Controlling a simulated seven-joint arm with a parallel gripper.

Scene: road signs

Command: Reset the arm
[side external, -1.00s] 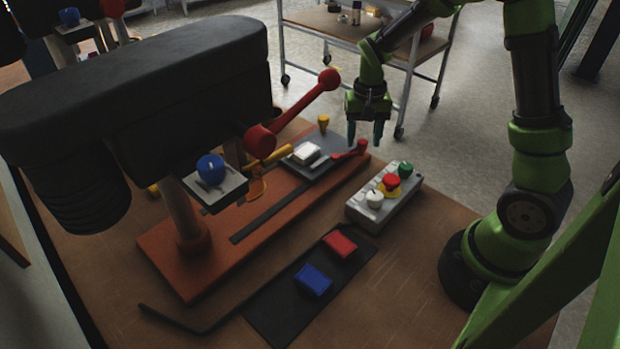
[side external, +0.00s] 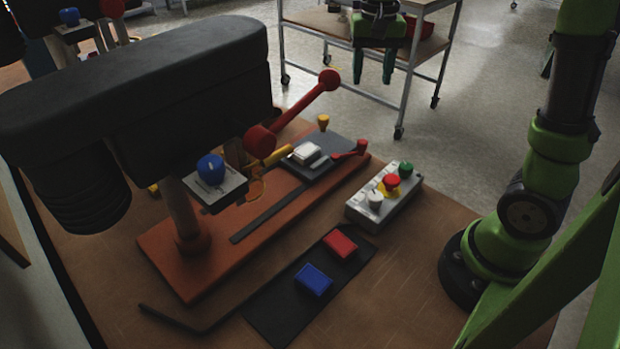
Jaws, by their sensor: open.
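My gripper (side external: 372,68) is at the top of the view, fingers pointing down and spread apart, with nothing between them. It hangs high, in front of the metal cart in the picture and clear of everything on the table. My green and black arm stands at the right edge, and its upper part runs out of the frame.
A drill press with a black head (side external: 140,90) and a red lever (side external: 300,108) fills the left. On its orange base a white block (side external: 306,152) sits in a grey vise (side external: 335,160). A button box (side external: 384,196) and a black mat (side external: 275,318) with blue (side external: 313,280) and red (side external: 340,243) blocks lie nearer. A cart (side external: 408,90) stands behind.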

